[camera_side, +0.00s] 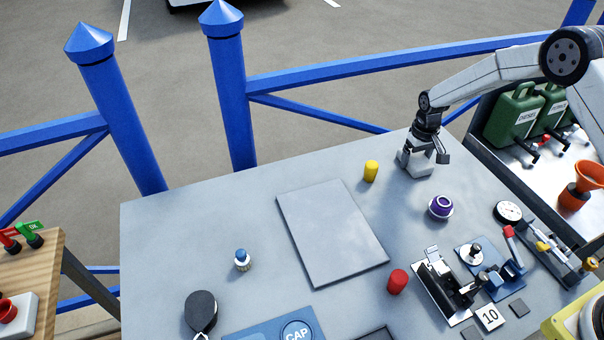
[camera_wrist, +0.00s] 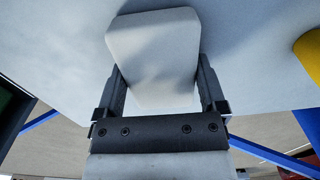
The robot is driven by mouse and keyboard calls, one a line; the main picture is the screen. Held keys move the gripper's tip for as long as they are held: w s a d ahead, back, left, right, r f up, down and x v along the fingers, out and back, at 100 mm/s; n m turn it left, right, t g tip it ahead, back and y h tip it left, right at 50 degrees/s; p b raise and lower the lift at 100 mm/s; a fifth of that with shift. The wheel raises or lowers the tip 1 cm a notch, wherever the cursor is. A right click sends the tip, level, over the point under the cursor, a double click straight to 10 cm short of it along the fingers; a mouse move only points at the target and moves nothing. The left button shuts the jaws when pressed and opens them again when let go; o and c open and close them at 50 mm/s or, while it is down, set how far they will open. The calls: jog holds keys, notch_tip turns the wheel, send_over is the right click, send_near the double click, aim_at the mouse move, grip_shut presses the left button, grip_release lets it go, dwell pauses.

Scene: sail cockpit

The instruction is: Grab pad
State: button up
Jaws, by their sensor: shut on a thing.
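The pad is a light grey-white block with rounded corners (camera_wrist: 153,50), seen large in the wrist view between the two dark fingers. My gripper (camera_wrist: 160,85) is shut on it, with one finger against each side. In the side view my gripper (camera_side: 422,160) is at the far right part of the grey table, pointing down, and the pad shows as a pale piece low between the fingers. I cannot tell whether the pad touches the table.
A yellow cylinder (camera_side: 371,171) stands just left of my gripper and a purple round part (camera_side: 440,207) sits in front of it. A flat grey plate (camera_side: 331,232) lies mid-table. A red cylinder (camera_side: 397,281) and fixtures (camera_side: 441,287) are nearer. Green cans (camera_side: 513,113) stand right.

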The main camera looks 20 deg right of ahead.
jog(key=shift+r, duration=0.2)
jog(key=shift+r, duration=0.55)
jog(key=s+a+r, duration=0.1)
jog(key=s+r, duration=1)
jog(key=s, duration=0.3)
jog(key=shift+r, duration=0.25)
jog(key=shift+a, duration=0.1)
jog(key=shift+a, duration=0.1)
